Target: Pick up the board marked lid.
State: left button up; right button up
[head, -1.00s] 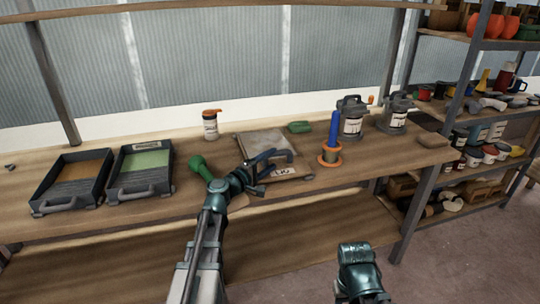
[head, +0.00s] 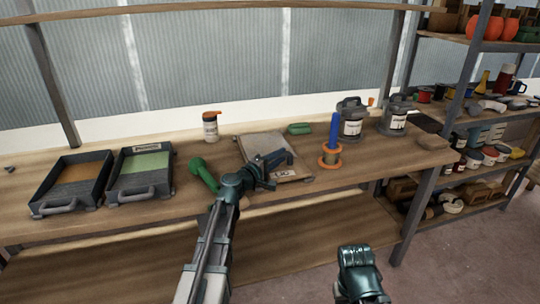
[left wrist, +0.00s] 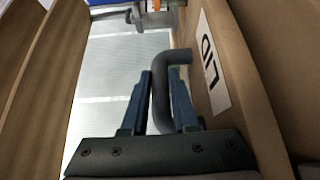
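The board marked lid (head: 305,175) lies on the wooden bench near the front edge, with a grey top and a white label at its front. My left gripper (head: 275,160) is over the board's front part. In the left wrist view the blue fingers of my left gripper (left wrist: 160,95) stand on both sides of the handle and appear to touch it.
A green tool (head: 202,172) lies just left of the board, and an orange-based spool with a blue post (head: 332,150) stands right of it. Two trays (head: 140,170) are at left. A bottle (head: 210,127), a green block (head: 299,128) and grey canisters (head: 352,120) stand behind.

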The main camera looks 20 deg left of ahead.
pick_arm(q)
grip_shut()
dwell(0.8)
jog(key=shift+r, duration=0.1)
dwell(0.4)
